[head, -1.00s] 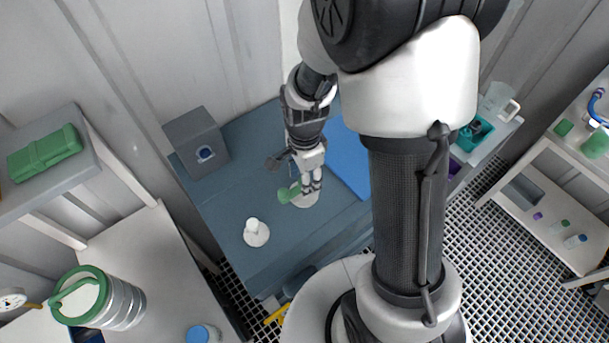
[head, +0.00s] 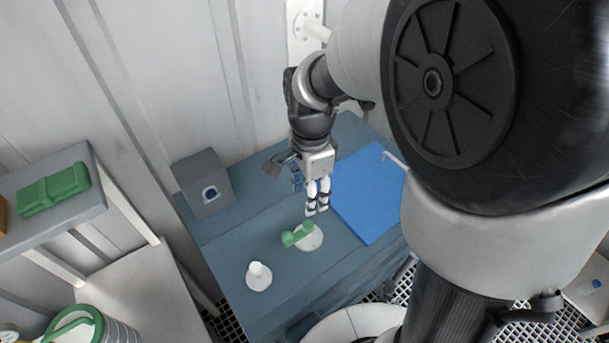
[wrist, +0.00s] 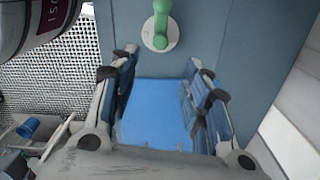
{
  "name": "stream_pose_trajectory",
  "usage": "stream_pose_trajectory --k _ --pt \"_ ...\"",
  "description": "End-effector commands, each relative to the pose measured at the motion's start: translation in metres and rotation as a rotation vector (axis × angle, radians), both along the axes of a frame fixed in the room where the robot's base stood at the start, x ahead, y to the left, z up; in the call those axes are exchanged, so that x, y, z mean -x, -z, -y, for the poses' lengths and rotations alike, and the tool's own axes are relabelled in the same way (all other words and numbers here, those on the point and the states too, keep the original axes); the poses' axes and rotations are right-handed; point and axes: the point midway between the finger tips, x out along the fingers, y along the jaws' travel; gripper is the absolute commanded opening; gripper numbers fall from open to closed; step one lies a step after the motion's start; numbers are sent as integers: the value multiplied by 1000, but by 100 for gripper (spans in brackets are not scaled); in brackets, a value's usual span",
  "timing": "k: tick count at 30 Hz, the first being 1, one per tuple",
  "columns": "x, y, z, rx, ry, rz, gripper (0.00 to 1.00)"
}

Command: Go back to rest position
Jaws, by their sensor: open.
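My gripper (head: 317,203) hangs over the blue-grey bench, pointing down, close to the near-left edge of the bright blue panel. In the wrist view, my gripper (wrist: 160,95) has its two blue-padded fingers wide apart with nothing between them. The green vessel part (head: 298,234) rests on a white round base (head: 312,241) just below and left of the fingertips, apart from them. The green part also shows at the top of the wrist view (wrist: 161,22), on its white disc (wrist: 150,40).
A second white disc with a knob (head: 258,275) stands on the bench (head: 235,240) to the left. A grey box (head: 203,182) stands at the back left. The blue panel (head: 368,195) lies at right. A shelf with a green case (head: 54,189) is far left.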

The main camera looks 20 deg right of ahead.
Motion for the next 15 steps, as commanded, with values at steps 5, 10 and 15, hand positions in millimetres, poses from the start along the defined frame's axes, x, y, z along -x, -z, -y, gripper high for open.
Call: stream_pose_trajectory --k 5,10,15 --pt "0 0 0 0 0 0 44" --pt "0 0 0 0 0 1 44" --pt "2 -3 0 0 -23 10 44"
